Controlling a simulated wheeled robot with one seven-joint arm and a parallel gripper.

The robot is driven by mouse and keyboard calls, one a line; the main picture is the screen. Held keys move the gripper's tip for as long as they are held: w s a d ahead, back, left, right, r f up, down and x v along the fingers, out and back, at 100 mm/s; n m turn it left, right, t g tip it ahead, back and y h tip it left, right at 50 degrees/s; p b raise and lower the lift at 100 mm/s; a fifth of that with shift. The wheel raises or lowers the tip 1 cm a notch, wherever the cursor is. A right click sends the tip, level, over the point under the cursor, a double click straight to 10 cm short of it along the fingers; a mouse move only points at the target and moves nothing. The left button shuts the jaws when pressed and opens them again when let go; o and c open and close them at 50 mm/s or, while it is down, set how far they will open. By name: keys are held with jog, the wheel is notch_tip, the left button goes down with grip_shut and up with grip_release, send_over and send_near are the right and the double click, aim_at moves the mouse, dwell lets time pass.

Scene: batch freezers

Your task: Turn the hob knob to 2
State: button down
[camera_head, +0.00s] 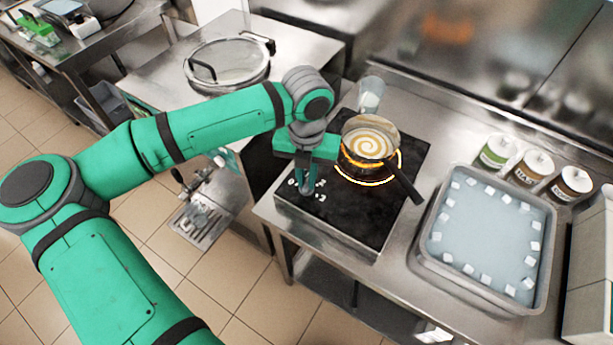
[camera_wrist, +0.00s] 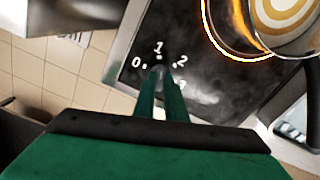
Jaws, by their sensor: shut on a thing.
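The black hob (camera_head: 345,215) stands on the steel counter, with white numbers around its knob near the front left corner. My gripper (camera_head: 306,184) points down at the knob, and its fingers are shut on it. In the wrist view my gripper (camera_wrist: 161,78) covers most of the knob (camera_wrist: 159,70). There the 0 is left of it, the 1 above, the 2 at upper right and another number, partly hidden, at lower right. I cannot tell which number the knob's mark points to. A pan (camera_head: 371,140) of swirled cream liquid sits on the glowing orange ring (camera_head: 362,181).
The pan's dark handle (camera_head: 404,183) reaches toward the hob's right edge. A glass beaker (camera_head: 370,94) stands behind the pan. A steel basin (camera_head: 420,250) of water with white cubes and several labelled jars (camera_head: 531,168) are at right. A lidded pot (camera_head: 228,82) is behind my arm.

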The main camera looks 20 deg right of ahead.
aim_at(306, 183)
jog(key=m, duration=0.5)
jog(key=shift+m, duration=0.3)
jog(key=m, duration=0.3)
jog(key=shift+w+a, duration=0.1)
jog(key=shift+w, duration=0.05)
jog(key=shift+m, duration=0.6)
jog(key=c, duration=1.8)
grip_release()
notch_tip(306, 183, up, 11)
